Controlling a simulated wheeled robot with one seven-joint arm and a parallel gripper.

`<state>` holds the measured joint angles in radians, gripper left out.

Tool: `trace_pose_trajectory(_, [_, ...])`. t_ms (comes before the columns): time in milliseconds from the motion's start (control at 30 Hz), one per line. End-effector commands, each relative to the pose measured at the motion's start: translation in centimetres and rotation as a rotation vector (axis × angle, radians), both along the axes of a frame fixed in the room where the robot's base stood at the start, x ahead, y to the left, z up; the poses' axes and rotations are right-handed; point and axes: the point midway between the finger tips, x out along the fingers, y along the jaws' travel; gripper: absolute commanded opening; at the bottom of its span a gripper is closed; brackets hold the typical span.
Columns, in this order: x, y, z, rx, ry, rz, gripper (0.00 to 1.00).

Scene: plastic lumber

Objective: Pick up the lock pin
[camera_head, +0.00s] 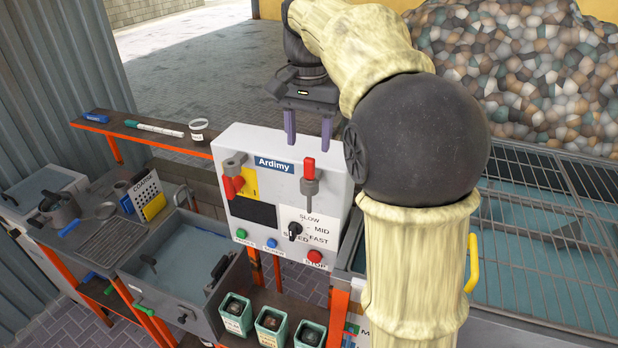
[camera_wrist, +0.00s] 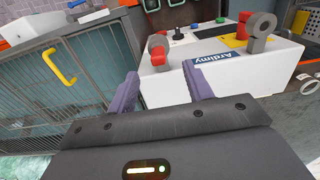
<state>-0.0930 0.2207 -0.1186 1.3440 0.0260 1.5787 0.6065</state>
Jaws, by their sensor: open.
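I cannot tell for sure which thing is the lock pin. In the wrist view the red-tipped lever (camera_wrist: 158,48) is just beyond the fingers, and the other lever (camera_wrist: 260,32) is farther right. My gripper (camera_head: 308,138) is open and empty, fingers pointing down, above and behind the box's top edge. Both purple fingers also show in the wrist view (camera_wrist: 162,80).
A narrow shelf (camera_head: 150,140) left of the box holds a marker (camera_head: 155,129), a blue item (camera_head: 95,117) and a small white cup (camera_head: 198,127). A wire mesh cage (camera_head: 560,225) and yellow handle (camera_head: 473,263) are right.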

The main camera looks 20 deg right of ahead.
Motion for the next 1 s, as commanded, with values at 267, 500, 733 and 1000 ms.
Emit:
trace_pose_trajectory(267, [0.0, 0.1, -2.3, 0.0, 0.0, 0.001, 0.51])
trace_pose_trajectory(500, [0.0, 0.1, -2.3, 0.0, 0.0, 0.001, 0.51])
trace_pose_trajectory(733, [-0.1, 0.0, -3.2, 0.0, 0.002, 0.001, 0.51])
trace_pose_trajectory(1000, [-0.3, -0.1, -6.4, 0.0, 0.004, 0.001, 0.51])
